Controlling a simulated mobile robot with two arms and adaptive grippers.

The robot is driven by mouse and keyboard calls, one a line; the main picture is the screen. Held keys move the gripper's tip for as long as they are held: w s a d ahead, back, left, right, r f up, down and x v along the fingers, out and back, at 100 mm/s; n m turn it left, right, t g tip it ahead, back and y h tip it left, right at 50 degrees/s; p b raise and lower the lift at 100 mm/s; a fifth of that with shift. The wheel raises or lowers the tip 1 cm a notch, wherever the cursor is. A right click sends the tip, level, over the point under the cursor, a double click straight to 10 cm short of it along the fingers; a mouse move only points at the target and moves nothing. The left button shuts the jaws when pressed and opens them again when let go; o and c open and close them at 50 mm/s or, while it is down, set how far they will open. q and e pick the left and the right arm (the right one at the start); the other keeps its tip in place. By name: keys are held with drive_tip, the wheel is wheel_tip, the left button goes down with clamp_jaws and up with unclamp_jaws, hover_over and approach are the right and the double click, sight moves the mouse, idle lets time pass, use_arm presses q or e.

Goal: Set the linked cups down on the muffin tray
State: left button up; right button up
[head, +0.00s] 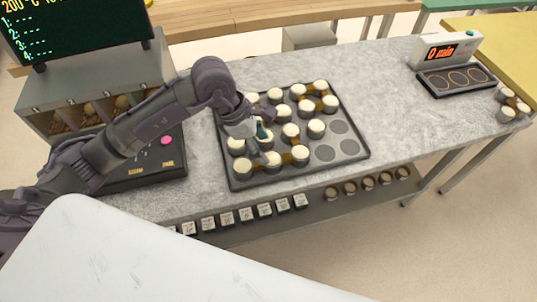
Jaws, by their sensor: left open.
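The dark muffin tray (318,168) lies on the grey counter in the head view. Several dark cups with pale tops stand in it, some joined by brown links. One linked group (300,156) sits along its front edge. The wells at the tray's right end are empty. My left gripper (262,146) is open over the left middle of the tray, close to the cups, and hides some of them. I cannot tell whether it touches any cup. Another linked group of cups (507,114) stands at the counter's far right end. My right gripper is not in view.
A scale-like device (447,50) with a red display and a dark three-ring plate (457,78) stand at the back right. A black box with a pink button (166,140) lies left of the tray. The counter between tray and plate is clear.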

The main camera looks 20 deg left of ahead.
use_arm(q)
drive_tip(key=v, duration=0.6)
drive_tip(key=shift+f, duration=0.1)
idle(0.3)
